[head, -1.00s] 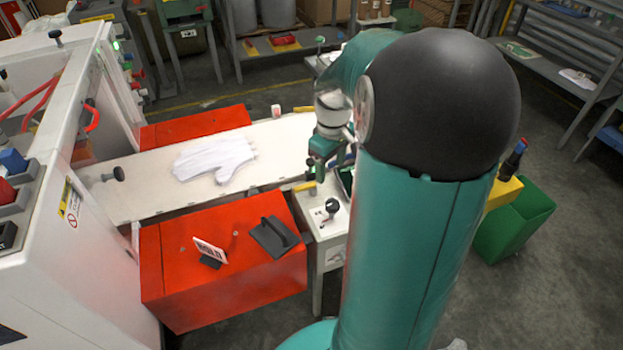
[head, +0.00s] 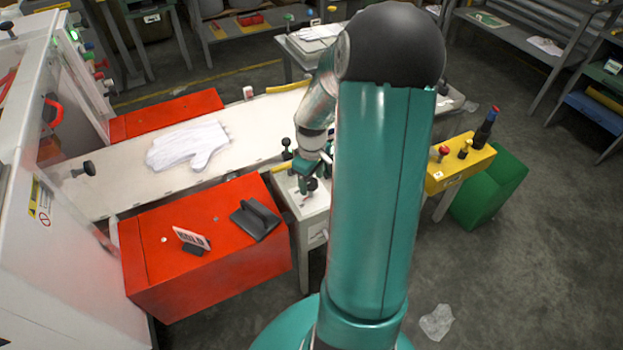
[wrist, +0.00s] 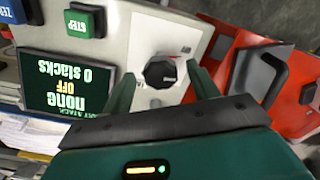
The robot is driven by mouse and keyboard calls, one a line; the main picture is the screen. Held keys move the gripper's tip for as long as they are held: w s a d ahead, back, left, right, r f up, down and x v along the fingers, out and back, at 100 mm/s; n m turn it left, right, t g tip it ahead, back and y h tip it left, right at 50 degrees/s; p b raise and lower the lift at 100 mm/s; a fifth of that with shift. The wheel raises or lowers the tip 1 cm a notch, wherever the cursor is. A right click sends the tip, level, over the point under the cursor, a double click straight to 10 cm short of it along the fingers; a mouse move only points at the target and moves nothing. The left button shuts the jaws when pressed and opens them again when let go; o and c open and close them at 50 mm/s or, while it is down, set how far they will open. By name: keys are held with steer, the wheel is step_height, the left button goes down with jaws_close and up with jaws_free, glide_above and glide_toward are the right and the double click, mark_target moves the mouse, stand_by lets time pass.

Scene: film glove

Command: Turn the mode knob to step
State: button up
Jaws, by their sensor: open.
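The mode knob (wrist: 160,72) is a round black knob on a pale control panel (wrist: 146,35) in the wrist view. Small red and grey marks around it are too blurred to read, and its pointer direction is unclear. My gripper (wrist: 164,84) is open, with one green finger on each side of the knob; I cannot tell whether they touch it. A green STEP button (wrist: 86,20) and a dark display (wrist: 65,82) reading "none", "OFF", "0 stacks" appear upside down. In the head view my gripper (head: 307,173) is low over the small console (head: 306,207).
A white glove (head: 187,146) lies on the pale table behind. A yellow control box (head: 459,168) and green bin (head: 490,187) stand right.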

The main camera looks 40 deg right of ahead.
steer(key=shift+f, duration=0.2)
steer(key=shift+c, duration=0.2)
steer(key=c, duration=0.9)
steer(key=shift+c, duration=0.2)
